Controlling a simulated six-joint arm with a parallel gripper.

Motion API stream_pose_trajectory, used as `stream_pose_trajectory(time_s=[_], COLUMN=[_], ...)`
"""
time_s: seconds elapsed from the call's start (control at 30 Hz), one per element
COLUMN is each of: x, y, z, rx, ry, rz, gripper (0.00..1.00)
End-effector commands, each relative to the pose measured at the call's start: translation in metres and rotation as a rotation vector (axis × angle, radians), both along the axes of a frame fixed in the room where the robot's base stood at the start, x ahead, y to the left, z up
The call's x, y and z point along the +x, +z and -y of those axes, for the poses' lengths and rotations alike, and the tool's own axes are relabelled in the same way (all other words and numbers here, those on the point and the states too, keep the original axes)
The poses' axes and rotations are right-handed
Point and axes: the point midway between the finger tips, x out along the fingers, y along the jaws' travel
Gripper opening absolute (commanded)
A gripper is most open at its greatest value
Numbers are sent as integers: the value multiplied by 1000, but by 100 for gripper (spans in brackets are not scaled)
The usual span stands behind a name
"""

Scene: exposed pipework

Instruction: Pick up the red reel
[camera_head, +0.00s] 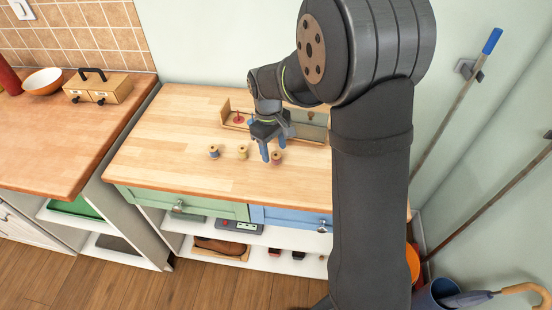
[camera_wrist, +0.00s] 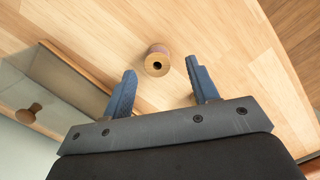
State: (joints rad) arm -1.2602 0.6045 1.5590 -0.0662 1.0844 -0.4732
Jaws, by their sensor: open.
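The red reel (camera_head: 277,158) stands on the wooden worktop, at the right end of a short row of reels. It looks dark red with wooden ends. In the wrist view the reel (camera_wrist: 157,61) stands between and just beyond the fingertips, its round end with a dark hole facing the camera. My gripper (camera_head: 270,153) is above the worktop close to the red reel, fingers pointing down. In the wrist view the gripper (camera_wrist: 161,72) is open, with a blue finger on either side and nothing held.
A blue reel (camera_head: 214,151) and a yellow reel (camera_head: 242,152) stand left of the red one. A wooden holder (camera_head: 229,125) with a red item stands behind. A glass-fronted box (camera_wrist: 70,82) is close on the left in the wrist view. The worktop's left side is clear.

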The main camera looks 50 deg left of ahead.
Motion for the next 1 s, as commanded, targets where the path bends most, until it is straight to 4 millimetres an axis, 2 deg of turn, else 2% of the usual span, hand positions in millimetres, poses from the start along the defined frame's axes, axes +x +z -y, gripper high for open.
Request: stream_pose_trajectory(time_s=[0.1, 0.2, 0.5, 0.57, 0.7, 0.77, 1.0], x=[4, 4, 4, 4, 4, 4, 4], y=[-19, -31, -36, -36, -36, -35, -35], z=[5, 6, 6, 6, 6, 6, 6], rx=[-4, -2, 0, 0, 0, 0, 0], ry=[-1, 0, 0, 0, 0, 0, 0], rz=[-1, -2, 0, 0, 0, 0, 0], gripper=[54, 54, 54, 44, 17, 7, 7])
